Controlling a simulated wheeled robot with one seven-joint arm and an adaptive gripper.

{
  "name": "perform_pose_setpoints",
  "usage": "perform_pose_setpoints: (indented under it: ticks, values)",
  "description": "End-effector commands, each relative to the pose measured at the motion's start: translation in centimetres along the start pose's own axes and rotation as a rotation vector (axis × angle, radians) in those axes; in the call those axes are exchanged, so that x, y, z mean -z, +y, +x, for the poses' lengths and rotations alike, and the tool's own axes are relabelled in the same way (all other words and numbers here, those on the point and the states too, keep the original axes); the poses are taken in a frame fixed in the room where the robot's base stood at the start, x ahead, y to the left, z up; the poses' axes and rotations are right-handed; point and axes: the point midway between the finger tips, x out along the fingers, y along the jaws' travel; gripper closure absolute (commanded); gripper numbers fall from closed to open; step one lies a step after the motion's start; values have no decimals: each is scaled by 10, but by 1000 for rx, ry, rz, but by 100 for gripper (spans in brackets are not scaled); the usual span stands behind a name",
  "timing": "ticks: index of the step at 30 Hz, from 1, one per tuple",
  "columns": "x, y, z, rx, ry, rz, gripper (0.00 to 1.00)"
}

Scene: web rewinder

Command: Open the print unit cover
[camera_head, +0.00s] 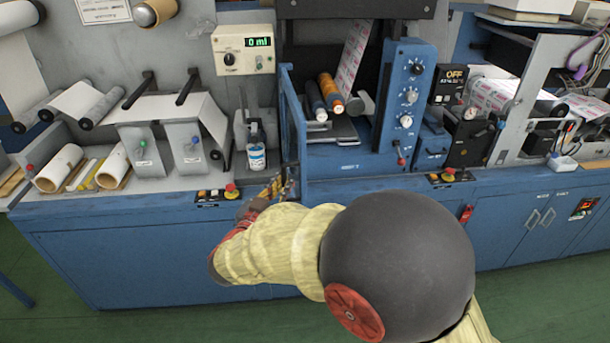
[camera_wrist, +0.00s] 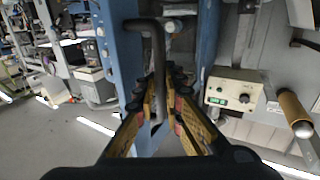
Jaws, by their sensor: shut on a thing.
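The blue print unit (camera_head: 405,100) stands at the middle of the machine, with dials on its right side panel and rollers inside. My gripper (camera_head: 287,183) is low at its front left corner, partly hidden by my arm. In the wrist view, my gripper (camera_wrist: 158,112) has its fingers closed around a dark bent handle (camera_wrist: 158,60). The handle is beside a blue panel (camera_wrist: 122,45). I cannot tell clearly which blue panel is the cover or how the handle joins it.
A blue-labelled bottle (camera_head: 256,150) stands left of the gripper. A red emergency button (camera_head: 231,191) is on the front ledge. A meter box (camera_head: 244,50) hangs above. White rolls (camera_head: 60,167) lie at the left. The green floor in front is clear.

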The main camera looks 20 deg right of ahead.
Motion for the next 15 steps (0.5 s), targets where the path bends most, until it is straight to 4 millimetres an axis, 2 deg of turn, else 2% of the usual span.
perform_pose_setpoints:
  ticks: [1,6,15]
  values:
    - [1,-12,-4,-20,-3,-5,100]
    - [1,-40,-14,-103,-1,-3,100]
    - [0,-79,-25,-222,-1,-1,100]
